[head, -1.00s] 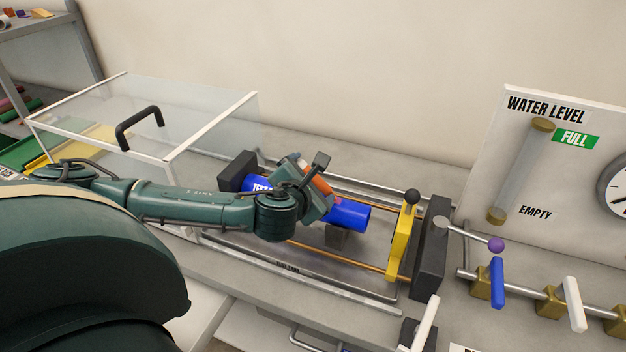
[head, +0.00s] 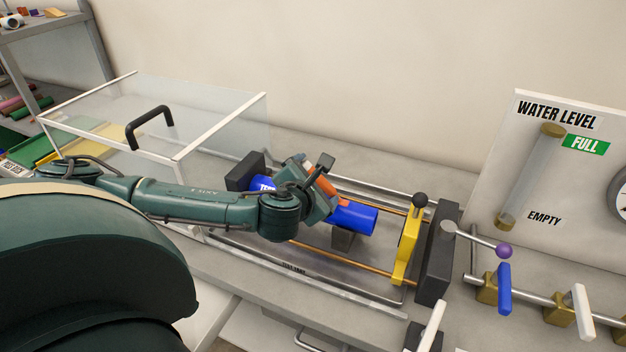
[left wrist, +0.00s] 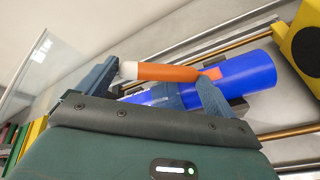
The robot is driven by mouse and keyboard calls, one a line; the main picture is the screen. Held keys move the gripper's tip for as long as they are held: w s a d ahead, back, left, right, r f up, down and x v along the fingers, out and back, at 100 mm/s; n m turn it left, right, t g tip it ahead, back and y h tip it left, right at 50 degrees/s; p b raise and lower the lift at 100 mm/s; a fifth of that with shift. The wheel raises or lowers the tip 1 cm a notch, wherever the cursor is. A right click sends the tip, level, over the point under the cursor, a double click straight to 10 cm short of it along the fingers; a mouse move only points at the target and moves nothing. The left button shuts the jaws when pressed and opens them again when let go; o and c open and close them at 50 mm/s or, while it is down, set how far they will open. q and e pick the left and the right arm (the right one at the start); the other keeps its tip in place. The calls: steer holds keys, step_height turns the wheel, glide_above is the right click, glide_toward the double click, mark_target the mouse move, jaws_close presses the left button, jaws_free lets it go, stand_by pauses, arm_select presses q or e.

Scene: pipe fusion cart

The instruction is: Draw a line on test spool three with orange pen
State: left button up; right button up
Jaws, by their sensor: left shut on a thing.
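The blue test spool (head: 355,218) lies in the clamp frame on the cart top, propped on a dark grey block. Part of its white lettering shows at its left end, but my gripper hides the rest, so I cannot read its number. My left gripper (head: 320,184) is at the spool's middle, shut on the orange pen (head: 326,188). In the left wrist view the orange pen (left wrist: 165,72), with a white end, lies across the fingers (left wrist: 157,86), its other end over the blue spool (left wrist: 245,73). I cannot tell whether it touches.
A yellow clamp (head: 407,245) and dark end block (head: 438,255) stand right of the spool. A clear box (head: 222,125) with a black handle stands left. Valves with blue (head: 504,288) and white handles and a water level panel (head: 545,185) are at right.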

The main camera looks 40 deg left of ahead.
arm_select(q)
steer(key=shift+d, duration=0.2)
arm_select(e)
steer(key=shift+s+f, duration=0.15)
steer(key=shift+s, duration=0.15)
arm_select(q)
steer(key=shift+r, duration=0.2)
step_height(320, 180, up, 7)
steer(key=shift+f, duration=0.15)
arm_select(e)
steer(key=shift+w, duration=0.35)
steer(key=shift+s, duration=0.3)
